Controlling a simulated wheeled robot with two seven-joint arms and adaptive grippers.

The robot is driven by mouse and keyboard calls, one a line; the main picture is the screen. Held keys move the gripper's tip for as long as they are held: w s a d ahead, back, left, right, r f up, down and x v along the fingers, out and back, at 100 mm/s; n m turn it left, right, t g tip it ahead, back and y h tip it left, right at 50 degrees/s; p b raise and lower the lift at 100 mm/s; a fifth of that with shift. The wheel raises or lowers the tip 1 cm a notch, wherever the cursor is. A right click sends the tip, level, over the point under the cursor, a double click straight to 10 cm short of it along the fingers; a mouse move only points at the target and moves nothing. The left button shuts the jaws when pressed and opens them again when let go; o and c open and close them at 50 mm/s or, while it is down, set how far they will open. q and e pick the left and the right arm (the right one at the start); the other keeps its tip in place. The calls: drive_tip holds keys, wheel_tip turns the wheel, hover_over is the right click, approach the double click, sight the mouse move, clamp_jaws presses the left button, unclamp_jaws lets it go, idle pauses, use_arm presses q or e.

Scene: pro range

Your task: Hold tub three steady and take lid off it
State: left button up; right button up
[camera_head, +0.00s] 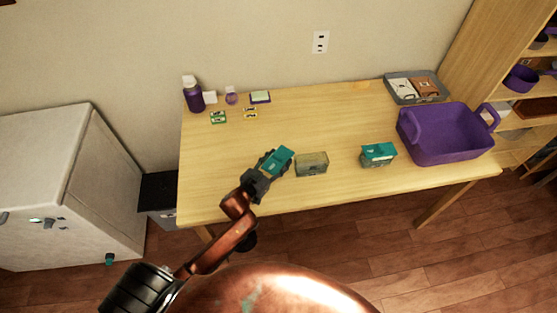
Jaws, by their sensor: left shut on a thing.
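My left gripper (274,165) is shut on a teal lid (281,157) above the front middle part of the table. I cannot tell whether a tub is under this lid, as the fingers hide its sides. Just to the right stands a clear, greenish tub (312,165) with no teal lid on it. Further right stands another tub (377,160) with a teal lid (379,150) on top. I cannot read which tub is number three. My right gripper is not in view.
A purple basket (445,143) stands at the table's right end, with a grey tray (408,99) behind it. A purple bottle (194,98) and several small items stand at the back left. The middle of the wooden table (325,120) is clear.

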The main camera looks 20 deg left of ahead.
use_arm(q)
drive_tip(key=shift+f, duration=0.6)
drive_tip(key=o, duration=1.3)
drive_tip(key=shift+r, duration=0.1)
drive_tip(key=shift+r, duration=0.3)
drive_tip(key=p+v, duration=0.1)
drive_tip(key=v, duration=1.1)
drive_tip(key=shift+r, duration=0.3)
